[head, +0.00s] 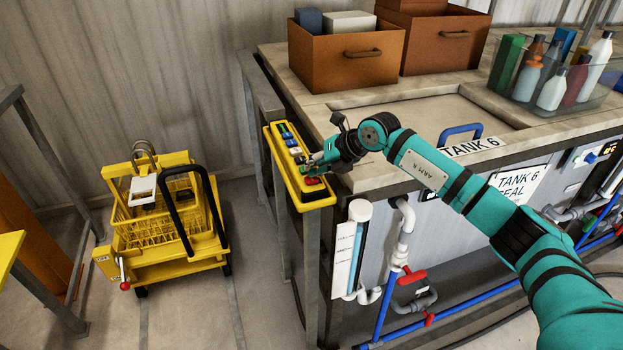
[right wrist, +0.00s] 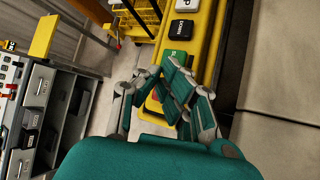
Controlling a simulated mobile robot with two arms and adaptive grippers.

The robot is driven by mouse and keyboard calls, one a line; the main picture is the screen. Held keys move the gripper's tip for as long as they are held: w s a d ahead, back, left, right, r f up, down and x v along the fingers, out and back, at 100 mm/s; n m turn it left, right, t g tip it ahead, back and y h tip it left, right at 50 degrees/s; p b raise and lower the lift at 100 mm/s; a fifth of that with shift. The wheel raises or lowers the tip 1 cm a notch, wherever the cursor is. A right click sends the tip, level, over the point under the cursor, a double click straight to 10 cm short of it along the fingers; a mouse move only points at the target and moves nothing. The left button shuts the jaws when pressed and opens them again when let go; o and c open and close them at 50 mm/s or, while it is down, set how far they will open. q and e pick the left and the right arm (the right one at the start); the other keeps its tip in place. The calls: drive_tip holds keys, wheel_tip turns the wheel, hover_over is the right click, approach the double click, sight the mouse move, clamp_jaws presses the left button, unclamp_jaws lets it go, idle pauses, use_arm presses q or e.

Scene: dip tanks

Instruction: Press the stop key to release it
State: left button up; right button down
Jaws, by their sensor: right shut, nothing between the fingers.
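A long yellow control box (head: 274,143) with a row of coloured keys is fixed along the left side of the tank bench. The red stop key (head: 313,181) sits at its near end. My right gripper (head: 308,170) is shut and empty, low over that end, just beyond the red key. In the right wrist view my fingers (right wrist: 160,80) point down at the yellow box (right wrist: 208,45), beside a green key (right wrist: 177,59). A patch of red (right wrist: 156,95) shows between the fingers. I cannot tell whether they touch any key. My left gripper is out of view.
A yellow wheeled cart (head: 165,268) with a basket stands on the floor to the left. Brown boxes (head: 345,62) and a clear bin of bottles (head: 548,98) stand on the bench. A blue handle (head: 460,130) rises from the tank lid. Pipes run below.

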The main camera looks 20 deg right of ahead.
drive_tip(key=shift+f+b, duration=0.3)
drive_tip(key=shift+f, duration=0.2)
idle(0.4)
drive_tip(key=shift+r, duration=0.1)
drive_tip(key=shift+r+p, duration=0.55)
drive_tip(key=shift+r, duration=0.3)
drive_tip(key=shift+r+p, duration=1.5)
drive_tip(key=shift+r, duration=1.05)
